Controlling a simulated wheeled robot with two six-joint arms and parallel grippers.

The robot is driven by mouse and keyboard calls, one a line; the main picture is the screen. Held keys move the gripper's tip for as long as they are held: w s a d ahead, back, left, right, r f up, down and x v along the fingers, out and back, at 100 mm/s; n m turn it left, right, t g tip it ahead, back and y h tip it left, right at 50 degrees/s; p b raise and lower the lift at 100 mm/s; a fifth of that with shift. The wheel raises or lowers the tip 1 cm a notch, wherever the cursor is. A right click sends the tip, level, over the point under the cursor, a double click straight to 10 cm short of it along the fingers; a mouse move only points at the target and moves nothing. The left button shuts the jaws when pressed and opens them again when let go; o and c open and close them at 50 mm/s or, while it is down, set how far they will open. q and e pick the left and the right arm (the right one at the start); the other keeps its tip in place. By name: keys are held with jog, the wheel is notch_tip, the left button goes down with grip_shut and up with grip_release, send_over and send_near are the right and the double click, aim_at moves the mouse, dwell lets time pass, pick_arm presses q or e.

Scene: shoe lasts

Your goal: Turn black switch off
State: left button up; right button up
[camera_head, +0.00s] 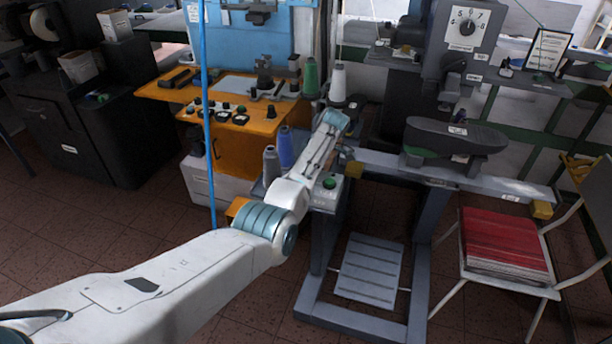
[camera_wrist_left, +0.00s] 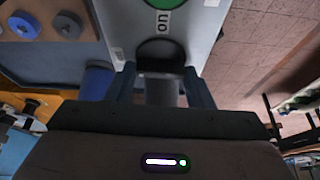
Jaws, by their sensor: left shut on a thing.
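The black switch (camera_wrist_left: 160,50) is in the left wrist view, at the top centre on a light grey box (camera_wrist_left: 205,25). An "ON" label (camera_wrist_left: 163,20) and a green button (camera_wrist_left: 165,3) are beside it. The fingers of my left gripper (camera_wrist_left: 160,90) reach to the switch from both sides, and the gripper is shut on it. In the head view, the box (camera_head: 326,200) with its green button (camera_head: 330,183) is near my left arm. The arm hides the switch and the fingertips there. My right gripper is not in view.
A blue spool (camera_head: 285,147) and a grey spool (camera_head: 271,165) stand close to my left arm. A grey machine beam (camera_head: 400,165) runs to the right. An orange workbench (camera_head: 240,125) is behind. A chair with a red seat (camera_head: 505,243) is at the right.

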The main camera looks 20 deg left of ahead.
pick_arm(q)
jog(key=shift+o, duration=0.2)
jog(key=shift+n, duration=0.3)
jog(key=shift+c, duration=0.2)
jog(key=o, duration=1)
jog(key=b+v, duration=0.3)
jog(key=v, duration=0.8)
jog(key=shift+w+b, duration=0.2)
jog(key=shift+b, duration=0.1)
jog(key=shift+f, duration=0.1)
